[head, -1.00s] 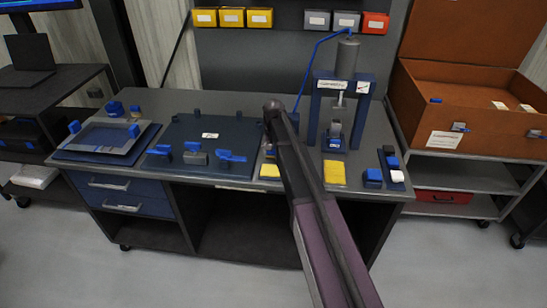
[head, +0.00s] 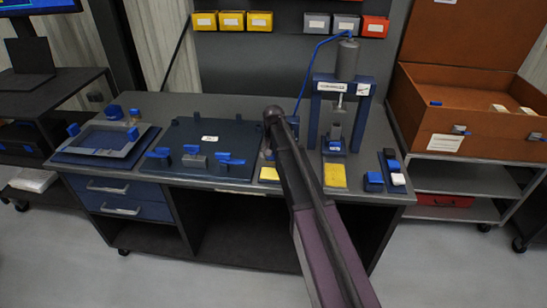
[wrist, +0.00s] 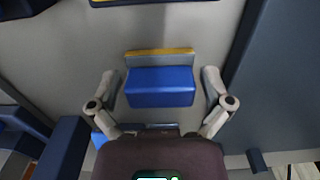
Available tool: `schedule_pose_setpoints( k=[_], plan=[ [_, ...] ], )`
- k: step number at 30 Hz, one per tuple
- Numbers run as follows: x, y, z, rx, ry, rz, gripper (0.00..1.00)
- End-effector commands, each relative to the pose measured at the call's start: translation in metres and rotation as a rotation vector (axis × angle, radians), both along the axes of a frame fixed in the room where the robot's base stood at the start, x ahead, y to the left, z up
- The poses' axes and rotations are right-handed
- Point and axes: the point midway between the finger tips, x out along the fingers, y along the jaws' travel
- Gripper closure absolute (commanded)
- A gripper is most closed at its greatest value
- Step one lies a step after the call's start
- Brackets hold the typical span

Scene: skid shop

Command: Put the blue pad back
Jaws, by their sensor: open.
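A blue pad (wrist: 160,88) with a yellow strip along its far edge lies over a grey surface in the wrist view. I take it for the task's blue pad. My gripper (wrist: 160,79) is open, with one finger to the left of the pad and one to the right. Neither finger clearly touches it, and the height gap cannot be told. In the head view my arm crosses the bench and hides the fingers. A bit of blue shows beside the arm's end, but I cannot tell whether it is the same pad.
The workbench (head: 232,105) carries a dark plate (head: 208,135) with blue clamps, a blue-framed press (head: 342,115) just right of my arm, and yellow pads (head: 335,176). A small blue block (head: 373,181) sits near the right front. A brown case (head: 460,110) stands on the right cart.

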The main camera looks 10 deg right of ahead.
Motion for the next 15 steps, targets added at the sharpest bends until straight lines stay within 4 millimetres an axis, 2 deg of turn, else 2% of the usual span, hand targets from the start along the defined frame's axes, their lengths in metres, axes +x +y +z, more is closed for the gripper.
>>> schedule_pose_setpoints(
  k=[8, 15],
  plan=[
    [-0.0001, 0.0001, 0.001, 0.0, 0.0, 0.0, 0.0],
    [0.0, 0.0001, 0.0095, 0.0, 0.0, 0.0, 0.0]
  ],
)
